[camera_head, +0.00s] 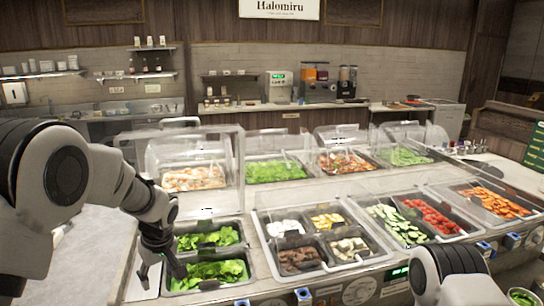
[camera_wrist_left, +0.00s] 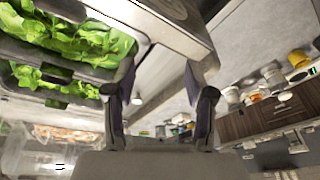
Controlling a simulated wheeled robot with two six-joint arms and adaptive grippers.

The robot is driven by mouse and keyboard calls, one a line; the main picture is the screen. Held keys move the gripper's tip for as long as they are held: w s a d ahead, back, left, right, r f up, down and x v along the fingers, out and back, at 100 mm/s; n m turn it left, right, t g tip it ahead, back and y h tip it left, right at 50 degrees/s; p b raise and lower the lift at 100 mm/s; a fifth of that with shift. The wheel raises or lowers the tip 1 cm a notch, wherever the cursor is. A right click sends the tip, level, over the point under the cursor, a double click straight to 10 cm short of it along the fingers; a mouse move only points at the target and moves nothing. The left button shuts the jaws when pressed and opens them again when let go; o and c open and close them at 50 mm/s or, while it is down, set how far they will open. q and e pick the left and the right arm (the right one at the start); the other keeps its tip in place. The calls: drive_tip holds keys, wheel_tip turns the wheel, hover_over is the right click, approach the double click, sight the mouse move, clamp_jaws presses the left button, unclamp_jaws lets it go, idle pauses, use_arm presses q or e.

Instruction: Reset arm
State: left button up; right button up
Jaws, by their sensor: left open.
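My left gripper (camera_head: 160,268) points down at the left end of the salad counter, beside the two wells of leafy greens. In the left wrist view its two fingers (camera_wrist_left: 162,85) stand apart with nothing between them. The back lettuce well (camera_head: 207,238) and the front lettuce well (camera_head: 208,274) are just to its right. In the left wrist view the greens (camera_wrist_left: 70,40) fill the upper left, to one side of the fingers. Part of my right arm (camera_head: 450,275) shows at the lower right; its gripper is out of view.
Wells of toppings (camera_head: 325,245), cucumber (camera_head: 398,224) and carrots (camera_head: 493,202) run along the counter to the right. Clear covers (camera_head: 190,150) stand behind over more food trays. A green bowl (camera_head: 522,297) sits at the bottom right. Open floor (camera_head: 85,255) lies left of the counter.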

use_arm(q)
drive_tip(key=s+d+f+m+g+h, duration=0.1)
drive_tip(key=s+f+m, duration=0.1)
drive_tip(key=s+f, duration=0.75)
drive_tip(key=s+d+f+m+h, duration=0.1)
drive_tip(key=s+f+m+h, duration=0.15)
drive_tip(key=s+f, duration=0.75)
drive_tip(key=s+f+m, duration=0.2)
drive_tip(key=s+f, duration=0.2)
drive_tip(key=s, duration=0.6)
drive_tip(key=s+f+m, duration=0.2)
drive_tip(key=s+f, duration=0.3)
drive_tip(key=s, duration=0.4)
wheel_tip(320, 180, down, 10)
drive_tip(key=w+b, duration=0.1)
drive_tip(key=b, duration=0.9)
drive_tip(key=shift+g+y, duration=0.3)
drive_tip(key=shift+y, duration=0.15)
use_arm(e)
wheel_tip(320, 180, down, 10)
drive_tip(key=shift+s, duration=0.35)
use_arm(q)
drive_tip(key=shift+w+a, duration=0.1)
drive_tip(key=shift+w, duration=0.05)
use_arm(e)
drive_tip(key=shift+d, duration=0.1)
